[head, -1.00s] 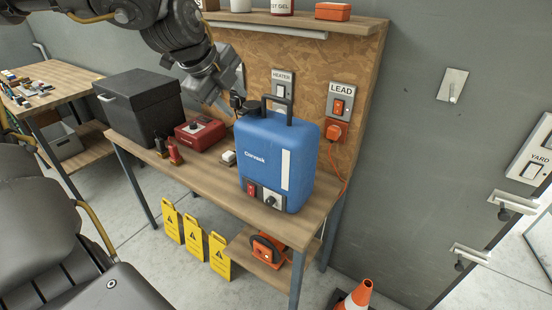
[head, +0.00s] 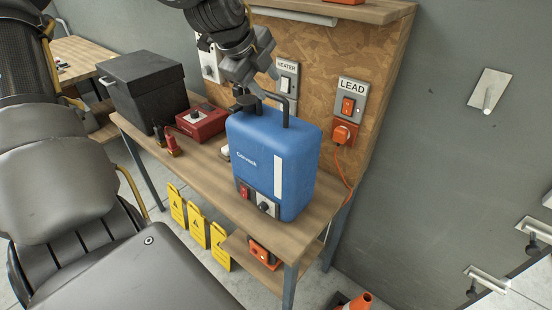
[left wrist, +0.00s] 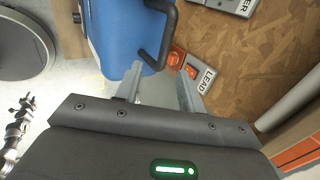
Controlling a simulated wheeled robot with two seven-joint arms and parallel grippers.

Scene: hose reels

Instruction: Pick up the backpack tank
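The backpack tank (head: 262,165) is a blue upright container with a black handle on top, a dark cap, a white strip and a red switch and black knob low on its front. It stands on the wooden workbench (head: 205,180). My left gripper (head: 264,92) is just above its top, close to the handle (head: 285,108). In the left wrist view my left gripper (left wrist: 160,80) has its fingers apart, with the tank's handle (left wrist: 168,35) just ahead of them. I cannot tell whether a finger touches the handle. The right gripper is out of view.
A red box (head: 200,122) and a black lidded box (head: 145,95) stand left of the tank. A plugged-in orange cable (head: 338,165) hangs right of it, below the LEAD switch (head: 348,104). Yellow signs (head: 198,232) and an orange cone (head: 358,301) stand below.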

